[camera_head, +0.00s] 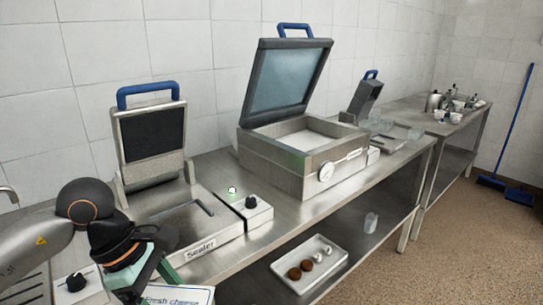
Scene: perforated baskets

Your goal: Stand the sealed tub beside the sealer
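The sealer (195,244) stands at the left of the steel bench, with its blue-handled lid (152,137) raised and a name label on its front. A white box or tub (180,297) with blue edging, printed "Fresh cheese", shows at the bottom edge, in front of the sealer and cut off by the frame. My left gripper (150,273) comes in from the left, just above and left of the tub. Its fingers are partly hidden, so I cannot tell whether it is open or touching the tub. My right gripper is not in view.
A larger open-lidded machine with a gauge (300,170) stands right of the sealer. Knob boxes sit on both sides of the sealer (250,212) (78,285). A white tray (309,264) with small round items lies on the lower shelf. A second table (455,118) holds cups.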

